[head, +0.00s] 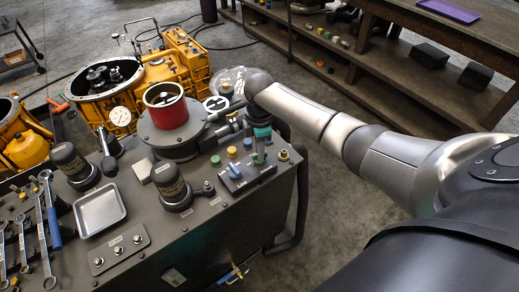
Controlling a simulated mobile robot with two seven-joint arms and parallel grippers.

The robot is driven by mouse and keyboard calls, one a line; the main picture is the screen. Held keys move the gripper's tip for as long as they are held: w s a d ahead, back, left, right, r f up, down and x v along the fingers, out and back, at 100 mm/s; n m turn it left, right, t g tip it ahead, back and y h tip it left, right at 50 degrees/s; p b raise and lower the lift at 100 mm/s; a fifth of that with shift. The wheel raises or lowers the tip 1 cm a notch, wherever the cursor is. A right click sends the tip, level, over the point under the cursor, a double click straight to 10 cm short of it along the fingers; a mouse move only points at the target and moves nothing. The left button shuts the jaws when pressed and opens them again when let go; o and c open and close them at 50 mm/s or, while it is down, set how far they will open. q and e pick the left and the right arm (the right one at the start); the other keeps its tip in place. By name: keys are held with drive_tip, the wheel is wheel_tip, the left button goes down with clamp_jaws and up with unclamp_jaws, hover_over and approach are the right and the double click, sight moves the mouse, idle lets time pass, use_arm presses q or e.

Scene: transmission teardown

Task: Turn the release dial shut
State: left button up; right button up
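My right arm reaches in from the right, and its gripper (260,146) points down over the control end of a dark machine bench (222,225). Whether the fingers touch or grip anything is too small to tell. No part is clearly marked as the release dial. A round white-faced dial (215,103) sits behind the gripper, beside a dark round housing with a red cylinder (165,105). My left gripper is not in view.
Yellow gearbox housings (185,62) stand behind the bench. A metal tray (100,210), wrenches (48,215) and black-capped cylinders (170,182) crowd the bench top. A brass-topped knob (284,156) stands right of the gripper. A wooden shelf (400,85) is at the back right.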

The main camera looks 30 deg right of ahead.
clamp_jaws()
drive_tip(key=m+p, duration=0.2)
drive_tip(key=p, duration=0.1)
drive_tip(key=shift+r+m, duration=0.2)
drive_tip(key=shift+m, duration=0.1)
drive_tip(key=m+p, duration=0.2)
drive_tip(key=shift+m, duration=0.3)
drive_tip(key=m+p, duration=0.3)
drive_tip(key=m, duration=0.1)
drive_tip(key=shift+m, duration=0.3)
drive_tip(key=shift+f+m+p, duration=0.15)
drive_tip(key=shift+m+p, duration=0.65)
drive_tip(key=shift+m, duration=1.2)
